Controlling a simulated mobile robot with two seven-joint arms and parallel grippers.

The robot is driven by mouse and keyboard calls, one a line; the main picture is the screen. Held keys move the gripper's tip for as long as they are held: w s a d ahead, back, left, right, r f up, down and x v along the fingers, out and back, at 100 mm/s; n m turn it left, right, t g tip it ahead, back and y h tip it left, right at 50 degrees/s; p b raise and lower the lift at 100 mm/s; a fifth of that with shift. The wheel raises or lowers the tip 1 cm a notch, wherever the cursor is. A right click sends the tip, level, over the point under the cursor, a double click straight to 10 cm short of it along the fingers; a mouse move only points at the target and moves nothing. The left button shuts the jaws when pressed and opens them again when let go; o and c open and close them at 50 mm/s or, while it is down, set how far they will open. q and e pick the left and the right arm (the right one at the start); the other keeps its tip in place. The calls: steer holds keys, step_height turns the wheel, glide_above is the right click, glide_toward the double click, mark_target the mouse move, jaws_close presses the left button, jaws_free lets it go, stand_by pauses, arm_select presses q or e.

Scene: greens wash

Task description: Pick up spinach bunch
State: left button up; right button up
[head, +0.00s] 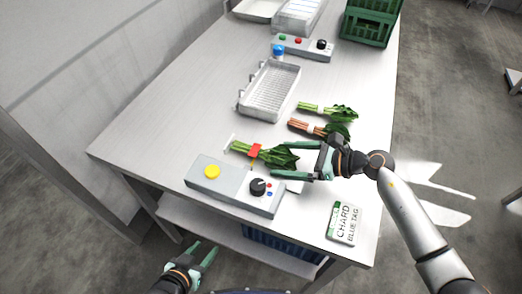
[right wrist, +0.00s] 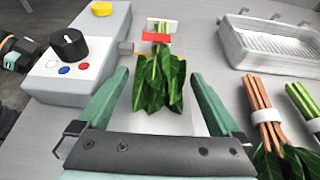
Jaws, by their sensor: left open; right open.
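A leafy green bunch with a red band (head: 256,150), which looks like the spinach bunch, lies on the table behind the grey control box. In the right wrist view its dark leaves (right wrist: 158,88) point toward my right gripper (right wrist: 161,80), and its stems point away. My right gripper (head: 290,160) is open at the leaf end, its fingers to either side of the leaf tips without visible contact. My left gripper (head: 208,256) is open and empty, low in front of the table.
The control box (head: 232,184) with knob and yellow button stands close to the red-banded bunch. A pink-stemmed bunch (head: 304,126) and a green-stemmed bunch (head: 313,107) lie farther back, near a white tray (head: 244,106). A chard card (head: 344,223) lies at the front right.

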steer(key=shift+c, duration=0.2)
steer(key=c, duration=1.4)
